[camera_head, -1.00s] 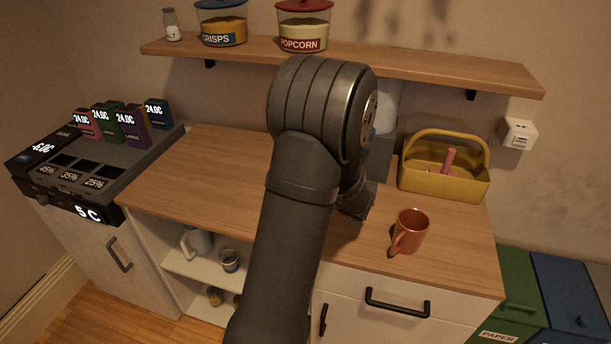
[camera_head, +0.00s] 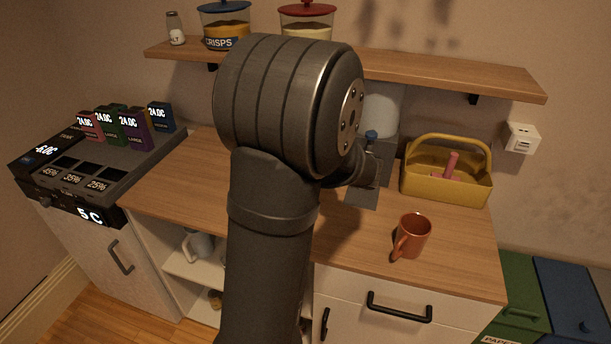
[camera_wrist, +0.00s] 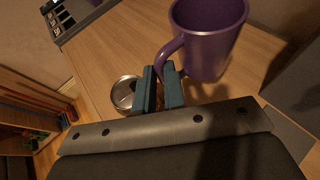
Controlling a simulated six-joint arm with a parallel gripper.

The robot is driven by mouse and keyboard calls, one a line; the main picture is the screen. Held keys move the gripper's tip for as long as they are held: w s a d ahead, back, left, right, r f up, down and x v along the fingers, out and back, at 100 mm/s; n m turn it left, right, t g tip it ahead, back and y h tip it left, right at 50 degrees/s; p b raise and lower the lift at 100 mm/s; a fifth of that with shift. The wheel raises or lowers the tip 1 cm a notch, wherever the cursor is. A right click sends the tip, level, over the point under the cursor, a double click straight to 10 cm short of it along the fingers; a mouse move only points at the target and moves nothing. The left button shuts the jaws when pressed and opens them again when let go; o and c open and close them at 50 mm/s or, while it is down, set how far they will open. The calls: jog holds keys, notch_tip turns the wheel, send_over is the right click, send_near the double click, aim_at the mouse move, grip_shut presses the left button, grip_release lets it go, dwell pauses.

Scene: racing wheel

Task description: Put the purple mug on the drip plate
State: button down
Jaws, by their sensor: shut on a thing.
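The purple mug (camera_wrist: 208,38) shows in the wrist view, upright, with its handle between the teal fingers of my gripper (camera_wrist: 165,82). My gripper is shut on the handle, and the mug appears above the wooden counter. In the head view my own arm hides the mug and the fingers. The drip plate seems to be the flat grey plate (camera_head: 362,196) at the foot of the grey dispenser, right of my arm; my wrist covers part of the area. A grey surface (camera_wrist: 288,130), perhaps this plate, shows at the lower right of the wrist view.
An orange mug (camera_head: 411,236) stands on the counter's front right. A yellow caddy (camera_head: 445,185) stands behind it. A shelf (camera_head: 450,75) with jars overhangs the back. A round metal-rimmed container (camera_wrist: 126,94) is left of the fingers. The counter's left part (camera_head: 190,185) is clear.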

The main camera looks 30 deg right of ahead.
notch_tip(320, 180, up, 6)
jog(key=r, duration=0.1)
jog(key=s+a+f+m+h, duration=0.1)
jog(key=s+f+m+h, duration=0.15)
jog(key=s+f, duration=0.65)
jog(key=s+a+f+m+h, duration=0.1)
jog(key=s+f+m+h, duration=0.2)
jog(key=s, duration=0.9)
jog(key=shift+n, duration=0.55)
jog(key=shift+w+d+f, duration=0.8)
jog(key=shift+w+d, duration=1.25)
jog(key=shift+d, duration=0.05)
jog(key=shift+w+d+f, duration=0.75)
jog(key=shift+w+d, duration=1.3)
jog(key=shift+d, duration=0.05)
jog(key=shift+w+d+f, duration=0.8)
jog(key=shift+w+d, duration=1.25)
jog(key=shift+d, duration=0.05)
jog(key=shift+f, duration=0.1)
jog(key=shift+f, duration=0.1)
jog(key=c, duration=1.5)
grip_release()
